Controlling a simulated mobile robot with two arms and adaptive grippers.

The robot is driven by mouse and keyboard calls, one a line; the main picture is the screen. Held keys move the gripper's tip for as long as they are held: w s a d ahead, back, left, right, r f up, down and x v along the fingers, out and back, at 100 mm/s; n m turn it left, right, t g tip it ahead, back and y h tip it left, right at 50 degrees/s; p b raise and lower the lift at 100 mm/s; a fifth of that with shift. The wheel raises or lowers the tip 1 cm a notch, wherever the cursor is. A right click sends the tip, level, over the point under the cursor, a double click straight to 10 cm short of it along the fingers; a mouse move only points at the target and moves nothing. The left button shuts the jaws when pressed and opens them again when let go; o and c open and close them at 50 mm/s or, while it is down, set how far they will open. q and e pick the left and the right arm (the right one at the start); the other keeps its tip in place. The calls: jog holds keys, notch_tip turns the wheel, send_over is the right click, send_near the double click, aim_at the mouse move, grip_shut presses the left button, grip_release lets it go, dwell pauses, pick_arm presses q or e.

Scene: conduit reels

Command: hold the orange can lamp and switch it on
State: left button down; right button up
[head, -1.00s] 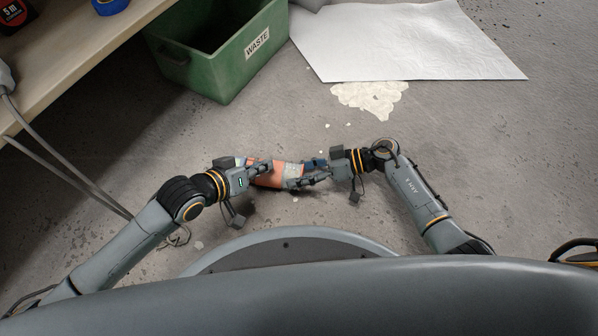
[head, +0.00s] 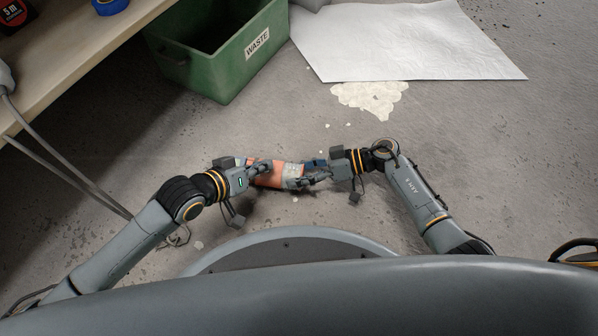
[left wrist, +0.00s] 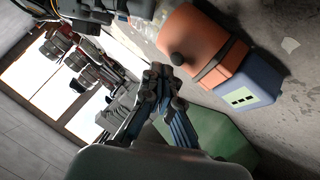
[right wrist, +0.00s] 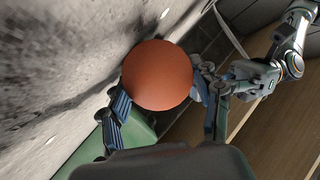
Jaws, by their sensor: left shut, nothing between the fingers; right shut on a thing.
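The orange can lamp (head: 268,181) is held in front of my base, above the floor. In the left wrist view the lamp (left wrist: 196,38) shows an orange body, a black knob on its side (left wrist: 177,58) and a blue end with a pale panel. In the right wrist view its orange surface (right wrist: 157,75) looks round. My right gripper (head: 305,174) is shut on the lamp, one finger on each side. My left gripper (head: 266,168) is shut and empty; its fingertips (left wrist: 157,72) are close beside the knob. I cannot tell if they touch it. No glow shows.
A green waste bin (head: 200,75) stands behind, at the left. A wooden bench (head: 75,50) is at the upper left with grey cables (head: 70,180) hanging down. A white sheet (head: 410,45) lies on the floor beside a pale spill (head: 370,98). Bare floor is at the right.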

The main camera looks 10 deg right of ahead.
pick_arm(q)
jog(key=shift+f, duration=0.1)
jog(key=shift+f, duration=0.35)
jog(key=shift+w+f, duration=0.1)
dwell(0.5)
jog(key=shift+r, duration=0.55)
jog(key=shift+r, duration=0.1)
pick_arm(e)
jog(key=o, duration=1.5)
pick_arm(q)
jog(key=r, duration=0.2)
jog(key=s+r, duration=0.1)
jog(key=r, duration=0.2)
jog(key=shift+s+a+r, duration=0.15)
jog(key=shift+s+r, duration=0.1)
jog(key=shift+r, duration=0.1)
